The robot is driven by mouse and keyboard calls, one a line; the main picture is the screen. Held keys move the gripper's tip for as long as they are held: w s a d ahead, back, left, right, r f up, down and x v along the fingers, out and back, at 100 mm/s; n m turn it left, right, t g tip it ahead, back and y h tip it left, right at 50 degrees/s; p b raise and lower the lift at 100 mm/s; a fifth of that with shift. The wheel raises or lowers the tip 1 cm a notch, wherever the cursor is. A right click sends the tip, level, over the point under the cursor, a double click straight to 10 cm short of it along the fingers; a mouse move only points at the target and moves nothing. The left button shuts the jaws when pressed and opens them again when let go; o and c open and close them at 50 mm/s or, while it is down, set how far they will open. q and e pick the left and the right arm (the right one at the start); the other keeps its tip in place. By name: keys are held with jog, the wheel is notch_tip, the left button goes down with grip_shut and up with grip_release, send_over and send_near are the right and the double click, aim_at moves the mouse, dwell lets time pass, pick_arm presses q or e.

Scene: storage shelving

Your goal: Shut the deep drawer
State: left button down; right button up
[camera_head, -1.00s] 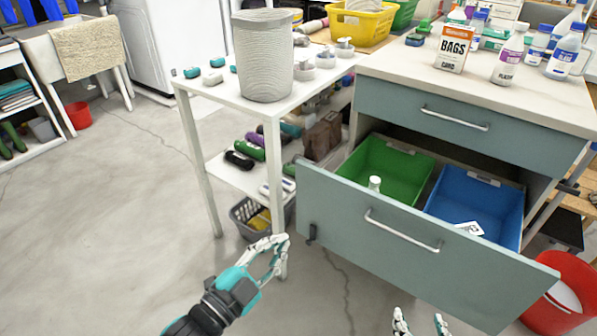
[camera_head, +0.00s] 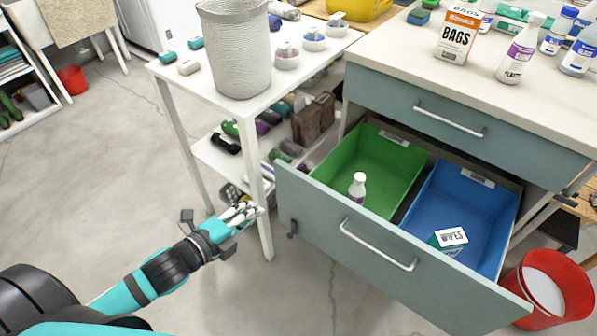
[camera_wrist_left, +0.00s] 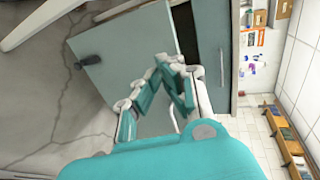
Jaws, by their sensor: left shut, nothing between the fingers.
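The deep drawer (camera_head: 330,228) is pulled well out of the grey-green cabinet below a shut shallow drawer (camera_head: 445,108). Its front has a bar handle (camera_head: 378,245). Inside are a green bin (camera_head: 370,165) with a white bottle (camera_head: 357,186) and a blue bin (camera_head: 465,205) with a box marked WIPES (camera_head: 450,240). My left gripper (camera_head: 248,212) is shut and empty, left of the drawer front and apart from it in the head view. In the left wrist view the gripper (camera_wrist_left: 172,75) points toward the drawer front (camera_wrist_left: 125,55). My right gripper is not in view.
A white side table (camera_head: 205,85) with a ribbed grey basket (camera_head: 235,50) stands left of the cabinet; its leg is close by my left gripper. A red bucket (camera_head: 560,270) stands right of the drawer. Open floor lies in front.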

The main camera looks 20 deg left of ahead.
aim_at(295, 179)
pick_arm(q)
jog(key=x, duration=0.4)
jog(key=b+x, duration=0.1)
jog(key=x, duration=0.3)
jog(key=r+b+x, duration=0.1)
jog(key=x, duration=0.3)
jog(key=shift+w, duration=0.1)
jog(key=shift+w+d, duration=0.3)
jog(key=shift+w, duration=0.4)
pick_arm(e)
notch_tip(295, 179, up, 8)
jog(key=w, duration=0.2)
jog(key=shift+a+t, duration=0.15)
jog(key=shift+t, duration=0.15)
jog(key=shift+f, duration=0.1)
